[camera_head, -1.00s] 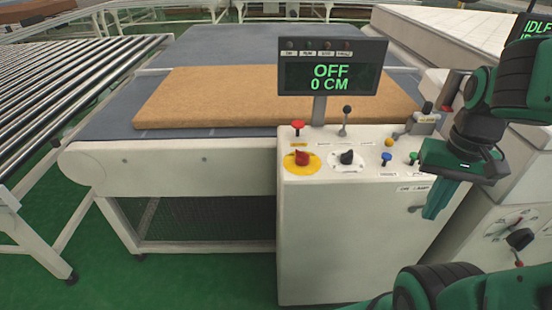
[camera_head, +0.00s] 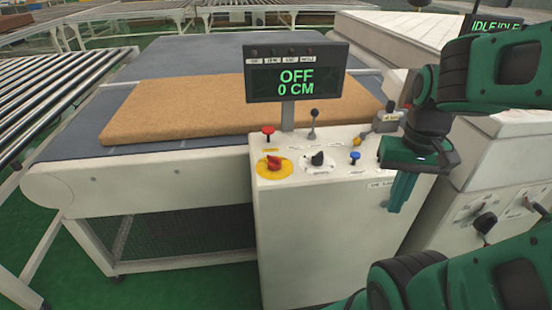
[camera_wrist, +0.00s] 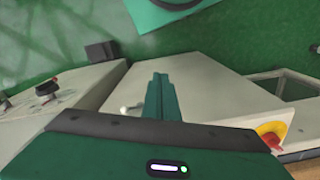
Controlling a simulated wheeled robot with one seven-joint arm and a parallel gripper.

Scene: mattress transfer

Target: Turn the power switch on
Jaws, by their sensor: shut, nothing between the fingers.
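The control console (camera_head: 330,240) stands in front of the conveyor, and its display (camera_head: 297,78) reads OFF and 0 CM. A red rotary switch on a yellow plate (camera_head: 274,165) is on the left of its top. It also shows at the right edge of the wrist view (camera_wrist: 271,137). I cannot read its label, so I cannot tell for certain that it is the power switch. My gripper (camera_head: 400,200) is shut and empty, pointing down at the console's right end, well right of the red switch. Its closed fingers (camera_wrist: 162,95) show in the wrist view.
A black knob (camera_head: 318,159), a red button (camera_head: 268,131), a blue button (camera_head: 355,157) and a lever (camera_head: 313,120) share the console top. A brown mattress (camera_head: 210,108) lies on the conveyor behind. Another machine (camera_head: 470,215) stands close on the right.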

